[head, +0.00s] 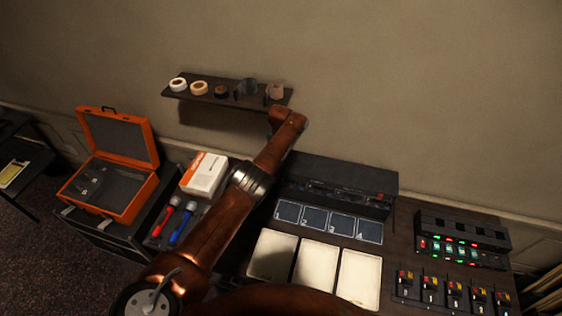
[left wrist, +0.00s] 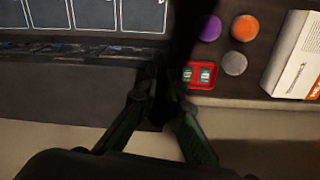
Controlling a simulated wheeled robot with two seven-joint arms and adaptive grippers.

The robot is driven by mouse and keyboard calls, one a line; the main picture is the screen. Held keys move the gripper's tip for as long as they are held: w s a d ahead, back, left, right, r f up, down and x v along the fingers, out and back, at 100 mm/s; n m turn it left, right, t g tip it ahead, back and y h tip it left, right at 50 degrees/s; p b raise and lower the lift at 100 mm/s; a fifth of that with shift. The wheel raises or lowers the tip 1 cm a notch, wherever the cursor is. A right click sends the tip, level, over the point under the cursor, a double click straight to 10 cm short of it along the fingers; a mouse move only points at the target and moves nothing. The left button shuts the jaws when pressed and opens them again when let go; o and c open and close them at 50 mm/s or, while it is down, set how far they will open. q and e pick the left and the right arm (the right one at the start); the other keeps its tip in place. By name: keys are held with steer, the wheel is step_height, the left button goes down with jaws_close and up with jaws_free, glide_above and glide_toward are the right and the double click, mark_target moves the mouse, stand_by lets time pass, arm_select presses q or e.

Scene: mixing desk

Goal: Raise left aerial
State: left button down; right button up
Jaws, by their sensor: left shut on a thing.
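A long black receiver unit (head: 345,182) stands at the back of the desk, against the wall. It also shows in the left wrist view (left wrist: 65,98). My left arm reaches across the desk to the unit's left end and hides that end in the head view. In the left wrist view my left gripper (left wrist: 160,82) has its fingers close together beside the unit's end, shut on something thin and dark. This fits the left aerial, but its outline and tilt are lost in the dark. My right gripper is not in view.
A wall shelf (head: 225,98) with tape rolls hangs above my left forearm. Left of the arm are a white-orange box (head: 204,174), microphones (head: 171,212) and an open orange case (head: 112,168). Foam balls (left wrist: 245,28) and a red tray (left wrist: 200,75) lie near the gripper.

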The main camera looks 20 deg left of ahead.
arm_select(q)
steer(key=c, duration=2)
jaws_free()
steer(key=shift+w, duration=0.1)
steer(key=shift+c, duration=0.2)
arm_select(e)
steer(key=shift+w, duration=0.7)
arm_select(q)
steer(key=r, duration=1.2)
steer(key=shift+s, duration=0.25)
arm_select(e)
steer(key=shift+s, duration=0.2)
arm_select(q)
steer(key=shift+a+f, duration=0.1)
